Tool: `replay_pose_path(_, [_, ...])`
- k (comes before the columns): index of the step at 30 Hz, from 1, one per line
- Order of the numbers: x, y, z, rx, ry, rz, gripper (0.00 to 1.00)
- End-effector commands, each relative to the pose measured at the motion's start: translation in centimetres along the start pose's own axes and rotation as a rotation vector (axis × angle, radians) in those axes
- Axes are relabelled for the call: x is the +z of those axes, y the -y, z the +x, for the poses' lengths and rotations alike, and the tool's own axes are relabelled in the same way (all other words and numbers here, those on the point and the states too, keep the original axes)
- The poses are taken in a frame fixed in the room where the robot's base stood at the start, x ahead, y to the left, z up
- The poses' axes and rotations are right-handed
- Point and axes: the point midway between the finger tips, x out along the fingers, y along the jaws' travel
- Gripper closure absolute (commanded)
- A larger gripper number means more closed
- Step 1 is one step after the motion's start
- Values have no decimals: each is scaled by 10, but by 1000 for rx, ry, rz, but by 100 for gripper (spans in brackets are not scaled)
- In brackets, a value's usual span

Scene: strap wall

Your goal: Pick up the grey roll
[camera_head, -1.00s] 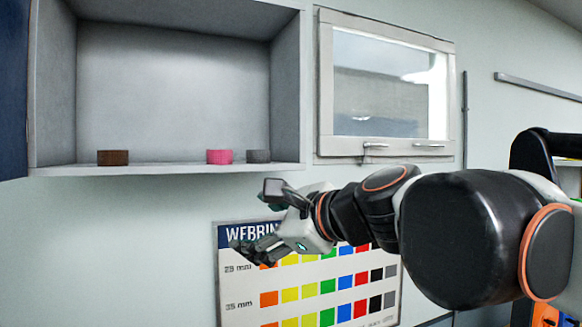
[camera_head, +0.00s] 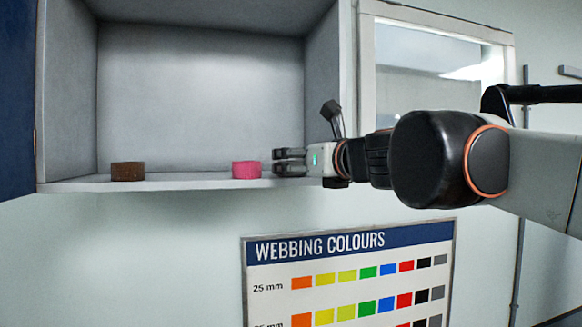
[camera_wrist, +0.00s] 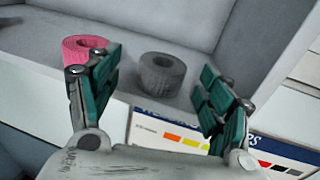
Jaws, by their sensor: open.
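The grey roll (camera_wrist: 160,75) lies on the cabinet shelf in the wrist view, a dark grey coil with a hole in its middle. It is ahead of my gripper (camera_wrist: 158,92) and appears between its two open fingers, with nothing held. In the head view my gripper (camera_head: 290,162) reaches in from the right at the shelf front, and the grey roll is hidden behind it. A pink roll (camera_head: 246,170) stands just left of the gripper. It also shows in the wrist view (camera_wrist: 82,50), close beside and partly behind the left finger.
A brown roll (camera_head: 128,171) sits further left on the shelf (camera_head: 200,183). The cabinet's right side wall (camera_head: 321,75) is close to my gripper. A window (camera_head: 430,75) is right of the cabinet, and a webbing colour chart (camera_head: 350,275) hangs below.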

Motion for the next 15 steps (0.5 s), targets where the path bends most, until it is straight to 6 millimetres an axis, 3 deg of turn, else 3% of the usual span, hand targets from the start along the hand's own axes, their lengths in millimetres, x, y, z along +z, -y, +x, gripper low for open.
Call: replay_pose_path(15, [-1, 5, 51, 1, 0, -1, 27])
